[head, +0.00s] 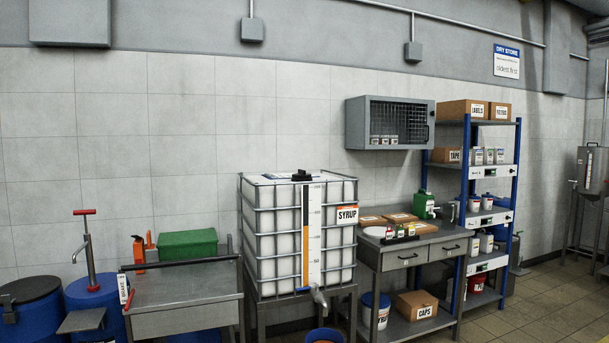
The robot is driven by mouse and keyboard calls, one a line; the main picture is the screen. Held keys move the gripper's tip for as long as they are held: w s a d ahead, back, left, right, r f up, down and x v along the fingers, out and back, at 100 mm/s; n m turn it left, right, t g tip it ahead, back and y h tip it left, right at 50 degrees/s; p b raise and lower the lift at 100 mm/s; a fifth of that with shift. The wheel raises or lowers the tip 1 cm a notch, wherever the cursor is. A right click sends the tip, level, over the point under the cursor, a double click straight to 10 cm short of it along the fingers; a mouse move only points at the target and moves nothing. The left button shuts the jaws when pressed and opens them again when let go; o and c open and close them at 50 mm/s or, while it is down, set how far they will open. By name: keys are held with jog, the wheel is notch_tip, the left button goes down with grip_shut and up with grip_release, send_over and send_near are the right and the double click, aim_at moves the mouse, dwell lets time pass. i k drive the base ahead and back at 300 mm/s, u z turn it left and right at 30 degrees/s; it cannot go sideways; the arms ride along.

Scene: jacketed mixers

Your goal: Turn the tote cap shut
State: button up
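The tote (268,235) is a white tank in a metal cage with a SYRUP label (347,214), standing on a metal stand in the middle of the head view. A black cap (302,175) with a raised grip sits on top of the tote, toward its front. It is too small to tell whether it is turned shut. A level strip (311,238) runs down the tote's front, and an outlet valve (318,297) is at the bottom. My gripper is not in view.
A steel table (182,289) stands left of the tote, with a green bin (188,243) at its back. Blue drums (30,306) stand farther left. A drawer bench (405,250) and a blue-framed shelf rack (467,180) stand right. Open floor (560,305) shows at lower right.

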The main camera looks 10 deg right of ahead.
aim_at(302, 174)
jog(key=z, duration=0.5)
jog(key=i, duration=1.8)
jog(key=u, duration=1.05)
jog(key=i, duration=0.7)
jog(key=u, duration=0.9)
